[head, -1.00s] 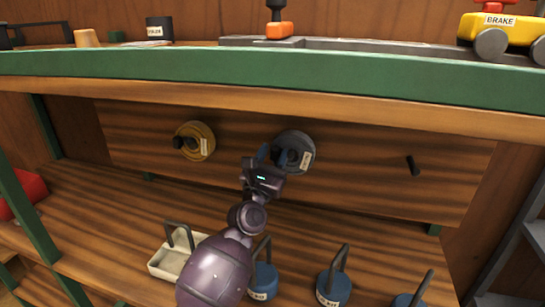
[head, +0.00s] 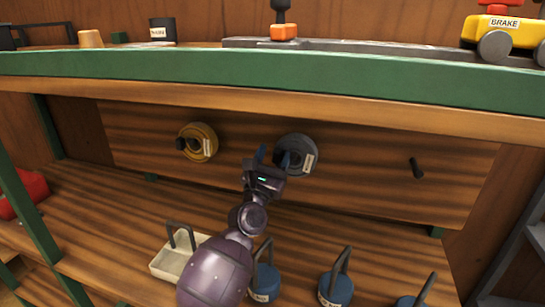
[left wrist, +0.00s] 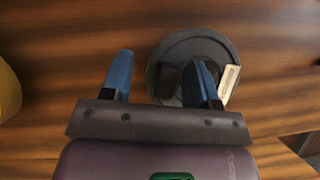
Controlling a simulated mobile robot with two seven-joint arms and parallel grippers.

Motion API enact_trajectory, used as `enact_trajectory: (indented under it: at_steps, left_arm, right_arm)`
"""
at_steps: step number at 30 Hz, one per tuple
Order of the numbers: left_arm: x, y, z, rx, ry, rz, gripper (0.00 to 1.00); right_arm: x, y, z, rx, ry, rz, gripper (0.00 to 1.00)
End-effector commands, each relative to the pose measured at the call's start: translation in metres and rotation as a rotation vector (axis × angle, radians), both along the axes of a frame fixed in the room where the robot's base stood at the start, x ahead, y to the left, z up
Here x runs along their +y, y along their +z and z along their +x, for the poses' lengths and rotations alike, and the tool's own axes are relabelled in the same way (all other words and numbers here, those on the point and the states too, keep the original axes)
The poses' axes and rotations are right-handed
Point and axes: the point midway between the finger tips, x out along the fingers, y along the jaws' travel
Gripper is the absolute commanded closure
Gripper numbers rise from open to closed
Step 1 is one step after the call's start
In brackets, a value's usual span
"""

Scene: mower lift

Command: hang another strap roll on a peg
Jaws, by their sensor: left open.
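A dark grey strap roll (head: 308,146) with a pale label hangs at the middle of the wooden back panel; its peg is largely hidden. A yellow strap roll (head: 206,138) hangs on the left peg (head: 182,144). The right peg (head: 417,168) is bare. My left gripper (head: 273,157) is open and empty, just in front of the grey roll's left side. In the left wrist view, one finger overlaps the grey roll (left wrist: 190,43) and the other is left of it, over bare panel; contact cannot be told. My right gripper is not in view.
Below, a shelf holds a pale tray (head: 163,266) and several blue handled weights (head: 336,289). A green-edged shelf (head: 330,70) overhangs the panel, carrying a yellow BRAKE-labelled block (head: 515,35). The panel between the grey roll and right peg is clear.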

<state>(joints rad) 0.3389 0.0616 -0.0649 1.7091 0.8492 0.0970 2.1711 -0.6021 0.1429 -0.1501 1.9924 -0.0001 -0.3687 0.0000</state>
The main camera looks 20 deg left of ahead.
Motion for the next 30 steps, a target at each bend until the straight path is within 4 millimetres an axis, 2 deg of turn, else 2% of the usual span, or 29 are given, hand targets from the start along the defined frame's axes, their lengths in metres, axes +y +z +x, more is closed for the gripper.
enact_trajectory:
  at_steps: [1, 8, 11, 21, 30]
  left_arm:
    - [-0.008, -0.008, 0.000, 0.018, -0.015, 0.009, 0.28]
    - [-0.007, -0.013, -0.005, 0.020, -0.013, 0.010, 0.28]
    - [-0.005, -0.020, -0.015, 0.022, -0.013, 0.009, 0.28]
    - [0.008, -0.044, -0.068, 0.008, -0.003, 0.000, 0.28]
    - [0.013, -0.054, -0.094, 0.001, 0.000, -0.002, 0.28]
  right_arm:
    - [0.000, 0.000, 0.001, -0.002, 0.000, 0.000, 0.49]
    - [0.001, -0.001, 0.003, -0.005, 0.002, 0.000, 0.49]
    - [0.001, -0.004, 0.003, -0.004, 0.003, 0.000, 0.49]
    - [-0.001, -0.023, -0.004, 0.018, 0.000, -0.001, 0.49]
    - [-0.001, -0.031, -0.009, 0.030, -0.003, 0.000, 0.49]
